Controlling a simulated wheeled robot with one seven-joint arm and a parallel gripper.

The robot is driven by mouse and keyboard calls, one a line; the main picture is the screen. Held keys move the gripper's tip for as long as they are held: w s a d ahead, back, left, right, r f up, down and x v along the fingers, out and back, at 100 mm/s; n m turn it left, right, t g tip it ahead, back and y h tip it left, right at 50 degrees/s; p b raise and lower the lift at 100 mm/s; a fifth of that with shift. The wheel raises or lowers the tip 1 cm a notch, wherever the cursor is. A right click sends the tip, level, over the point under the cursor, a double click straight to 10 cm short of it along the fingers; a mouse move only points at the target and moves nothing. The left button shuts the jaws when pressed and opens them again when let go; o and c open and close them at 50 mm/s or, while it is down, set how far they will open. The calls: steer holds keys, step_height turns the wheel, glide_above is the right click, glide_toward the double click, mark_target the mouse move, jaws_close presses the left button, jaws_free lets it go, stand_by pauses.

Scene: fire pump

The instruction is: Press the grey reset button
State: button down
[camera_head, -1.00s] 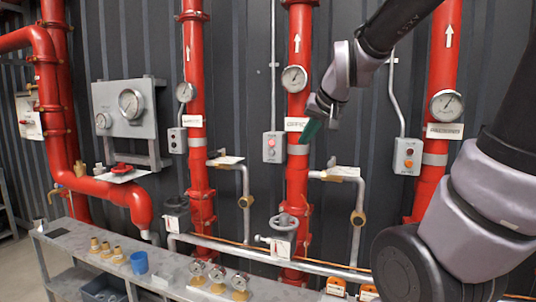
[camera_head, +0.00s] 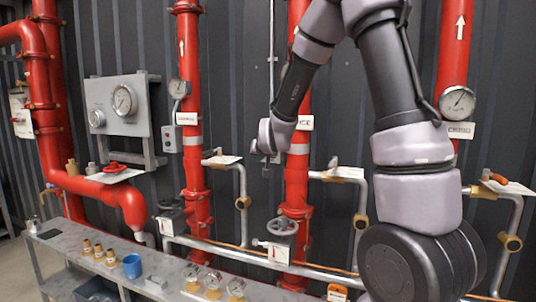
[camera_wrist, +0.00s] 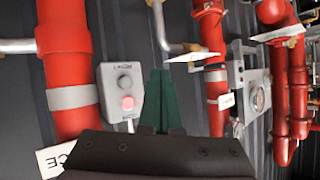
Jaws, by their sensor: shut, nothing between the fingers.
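In the wrist view a light grey control box (camera_wrist: 121,93) is on the wall beside a red pipe. It carries a round grey button (camera_wrist: 124,82) and a lit pink-red button (camera_wrist: 128,103) below it in that view. My gripper (camera_wrist: 161,71) has its green fingers together and empty, just right of the box in the picture. I cannot tell its distance from the wall, and no contact with the grey button shows. In the head view my wrist and gripper (camera_head: 266,158) cover this box, left of the middle red pipe.
Red pipes (camera_head: 297,178) with grey bands stand along the dark corrugated wall. Another control box (camera_head: 172,139) is by the left pipe. A gauge panel (camera_head: 122,107) is further left. A grey bench (camera_head: 66,241) with brass fittings and a blue cup (camera_head: 133,265) runs below.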

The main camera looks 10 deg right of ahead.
steer(key=shift+w, duration=0.1)
steer(key=w+d, duration=0.5)
steer(key=w, duration=0.2)
stand_by(0.5)
steer(key=shift+w, duration=0.15)
stand_by(1.8)
steer(key=shift+w+d, duration=0.2)
steer(key=shift+w, duration=0.05)
steer(key=shift+w+d, duration=0.25)
steer(key=shift+w, duration=0.2)
stand_by(0.8)
steer(key=shift+s, duration=0.15)
steer(key=shift+s+a, duration=0.45)
steer(key=shift+s, duration=0.2)
steer(key=shift+a, duration=0.1)
steer(key=shift+s+a, duration=0.45)
steer(key=shift+s, duration=0.25)
steer(key=shift+s+a, duration=0.4)
steer(key=shift+s, duration=0.3)
steer(key=shift+s+a, duration=0.45)
steer(key=shift+s, duration=0.25)
